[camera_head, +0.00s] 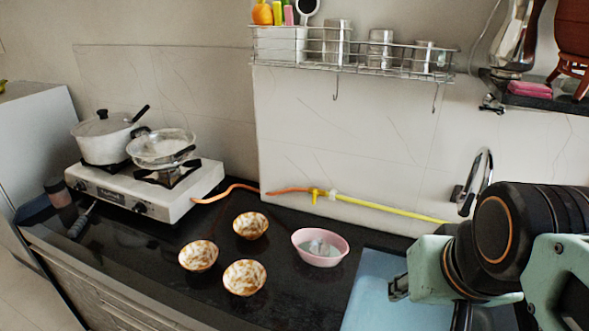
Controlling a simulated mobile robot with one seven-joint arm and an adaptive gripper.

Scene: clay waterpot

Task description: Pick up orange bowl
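Three small bowls with a mottled orange and white pattern stand on the black counter: one at the back (250,226), one at the left (198,256) and one at the front (244,278). They stand upright, close together and apart from each other. I cannot tell from the picture which one is meant by the orange bowl. My arm shows at the right edge, well to the right of the bowls.
A pink bowl (320,260) with something greyish inside stands right of the patterned bowls. A blue sink or board area (375,290) lies further right. A stove (145,190) with a pot and a pan stands at the left. A wire rack (350,52) hangs above.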

